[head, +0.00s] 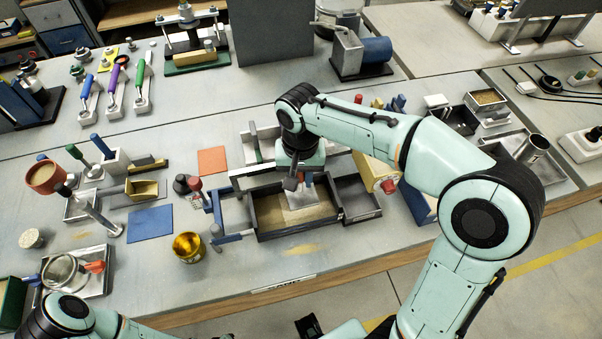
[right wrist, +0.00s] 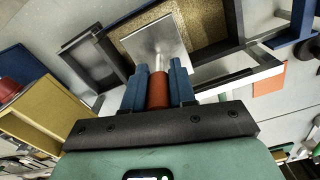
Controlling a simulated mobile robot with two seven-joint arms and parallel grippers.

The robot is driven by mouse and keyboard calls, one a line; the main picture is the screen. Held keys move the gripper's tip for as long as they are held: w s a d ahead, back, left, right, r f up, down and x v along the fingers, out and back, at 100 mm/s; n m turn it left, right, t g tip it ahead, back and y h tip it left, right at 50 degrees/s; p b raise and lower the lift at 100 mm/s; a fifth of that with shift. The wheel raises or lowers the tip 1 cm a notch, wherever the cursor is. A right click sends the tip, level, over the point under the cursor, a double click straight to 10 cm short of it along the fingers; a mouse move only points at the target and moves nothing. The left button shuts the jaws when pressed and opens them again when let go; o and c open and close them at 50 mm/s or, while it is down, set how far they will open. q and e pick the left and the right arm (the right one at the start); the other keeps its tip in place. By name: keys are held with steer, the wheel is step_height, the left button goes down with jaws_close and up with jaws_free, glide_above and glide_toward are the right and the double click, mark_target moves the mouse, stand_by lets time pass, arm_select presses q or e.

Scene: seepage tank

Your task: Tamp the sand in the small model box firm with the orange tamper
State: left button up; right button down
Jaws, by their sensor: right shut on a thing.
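The small model box (head: 262,229) is a dark open box with tan sand (head: 270,210) in it, in the middle of the bench. My right gripper (head: 303,184) is over the box and shut on the orange tamper. In the right wrist view the tamper's orange handle (right wrist: 158,90) is between the blue fingers of the gripper (right wrist: 158,84). The tamper's square metal plate (right wrist: 153,48) is over the sand (right wrist: 205,20); I cannot tell whether it touches. The plate also shows in the head view (head: 300,199). My left gripper is out of view; only part of that arm shows at bottom left.
A dark side tray (head: 358,198) adjoins the box on the right. A brass cup (head: 188,246) and a blue mat (head: 150,223) are left of it, and an orange mat (head: 212,160) is behind left. The bench in front of the box is mostly clear.

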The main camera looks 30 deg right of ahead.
mark_target(301, 191)
step_height(301, 191, down, 2)
steer(key=shift+s+d+b, duration=0.1)
steer(key=shift+b, duration=0.4)
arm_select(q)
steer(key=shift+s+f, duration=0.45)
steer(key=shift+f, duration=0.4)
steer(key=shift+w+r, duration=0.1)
arm_select(e)
steer(key=shift+r, duration=0.1)
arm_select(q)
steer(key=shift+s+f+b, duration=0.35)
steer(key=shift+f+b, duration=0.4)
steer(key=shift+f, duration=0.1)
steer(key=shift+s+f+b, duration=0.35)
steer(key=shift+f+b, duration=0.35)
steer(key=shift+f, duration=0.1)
arm_select(e)
steer(key=shift+f, duration=2.45)
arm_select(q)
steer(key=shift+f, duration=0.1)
arm_select(e)
steer(key=shift+f, duration=0.2)
steer(key=shift+r, duration=0.1)
